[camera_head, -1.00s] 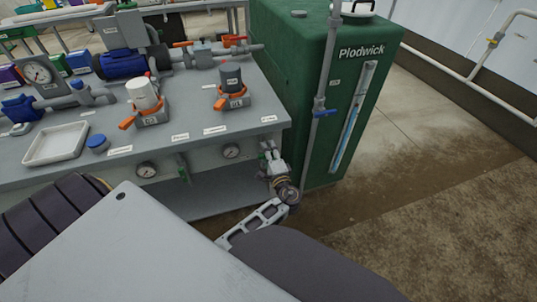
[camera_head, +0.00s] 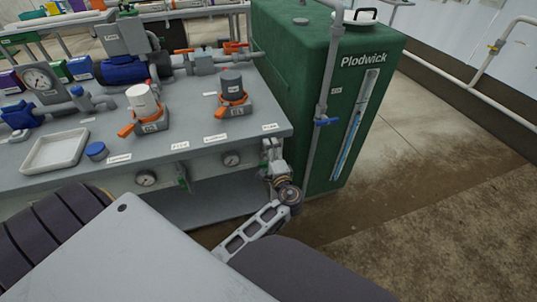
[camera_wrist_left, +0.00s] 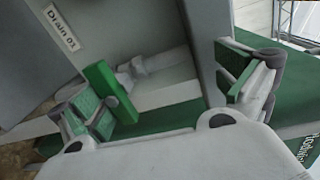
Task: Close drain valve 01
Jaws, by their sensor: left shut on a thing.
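Drain valve 01 has a green bar handle (camera_wrist_left: 110,90) on a pale grey valve body and pipe (camera_wrist_left: 150,68), beneath the "Drain 01" label (camera_wrist_left: 62,27) in the left wrist view. My left gripper (camera_wrist_left: 168,95) is around this spot, its green-padded fingers well apart. One finger lies right against the green handle; the other is beside a grey upright edge. I take the gripper as shut on the handle, though contact of the second finger is unclear. In the head view my arm reaches to the skid's front right corner, and the grip there is too small to make out. My right gripper is not seen.
The grey skid bench (camera_head: 190,143) carries a white tray (camera_head: 56,150), orange-handled valves, pumps and gauges. A green Plodwick tank (camera_head: 335,110) stands close to the right of the corner. The floor (camera_head: 440,165) right of it is clear.

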